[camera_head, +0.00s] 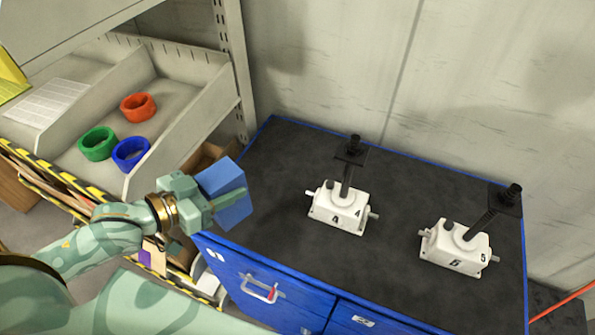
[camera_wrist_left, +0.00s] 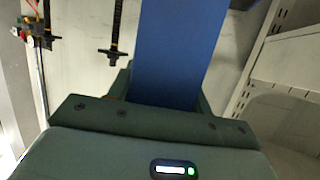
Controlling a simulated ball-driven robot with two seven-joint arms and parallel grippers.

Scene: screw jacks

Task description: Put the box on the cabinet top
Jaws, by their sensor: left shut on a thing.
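A blue box (camera_head: 229,186) is held in my left gripper (camera_head: 222,194), at the left edge of the cabinet. The gripper is shut on it. In the left wrist view the box (camera_wrist_left: 169,52) stands up between the two fingers of my left gripper (camera_wrist_left: 166,92). The cabinet top (camera_head: 290,165) is dark with a blue rim, on a blue cabinet. The box looks to be above or beside the top's left edge; I cannot tell its exact height. My right gripper is not in view.
Two white screw jacks, marked 4 (camera_head: 340,207) and 5 (camera_head: 455,248), stand on the cabinet top. The top's left part is clear. A shelf tray (camera_head: 190,135) at left holds green (camera_head: 97,144), blue (camera_head: 131,154) and orange (camera_head: 138,107) rings. A wall stands behind.

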